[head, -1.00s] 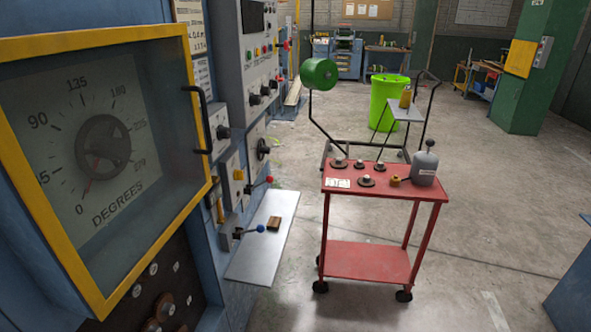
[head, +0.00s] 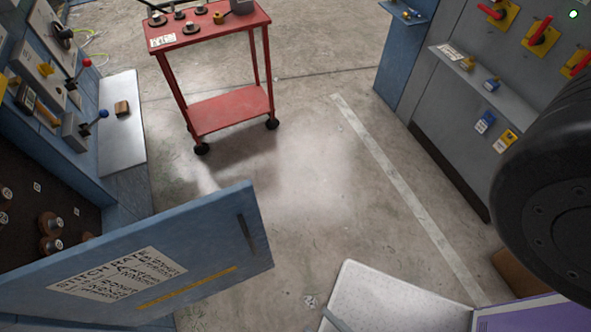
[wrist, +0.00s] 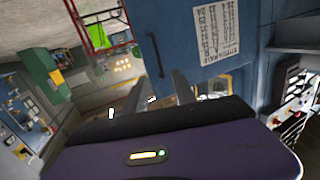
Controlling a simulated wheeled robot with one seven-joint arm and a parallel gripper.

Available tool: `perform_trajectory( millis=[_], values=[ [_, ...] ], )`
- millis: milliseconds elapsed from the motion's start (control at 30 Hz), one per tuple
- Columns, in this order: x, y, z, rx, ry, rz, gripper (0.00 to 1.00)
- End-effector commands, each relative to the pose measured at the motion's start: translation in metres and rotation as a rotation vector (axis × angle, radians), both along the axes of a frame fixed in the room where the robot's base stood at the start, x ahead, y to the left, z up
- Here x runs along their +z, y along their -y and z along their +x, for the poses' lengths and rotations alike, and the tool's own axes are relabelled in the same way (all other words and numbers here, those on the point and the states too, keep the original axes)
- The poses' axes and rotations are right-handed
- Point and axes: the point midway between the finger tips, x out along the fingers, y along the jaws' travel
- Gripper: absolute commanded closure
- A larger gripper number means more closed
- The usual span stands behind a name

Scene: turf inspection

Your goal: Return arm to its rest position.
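My gripper (wrist: 164,60) shows only in the wrist view. Its two grey fingers stand apart with nothing visible between them. They are close, in the picture, to a blue panel with a printed chart (wrist: 215,30); I cannot tell whether they touch it. In the head view, a large black rounded part of my arm (head: 555,190) fills the right edge, and the gripper is out of sight. Purple and white parts of my own body show at the bottom.
An open blue door (head: 190,245) with a stitch-rate label juts out at the lower left. A red cart (head: 235,110) stands beyond it. A grey cabinet with red handles (head: 450,110) stands on the right. The concrete floor (head: 330,180) between is clear.

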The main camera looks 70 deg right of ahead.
Motion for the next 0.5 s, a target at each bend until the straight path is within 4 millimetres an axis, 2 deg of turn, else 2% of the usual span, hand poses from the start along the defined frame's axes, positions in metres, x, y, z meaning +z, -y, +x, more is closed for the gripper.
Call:
perform_trajectory(
  millis=[300, 500],
  values=[
    [0.0, 0.026, 0.019, 0.024, -0.063, 0.067, 0.68],
    [0.016, 0.055, 0.03, 0.081, -0.124, 0.1, 0.68]
  ],
)
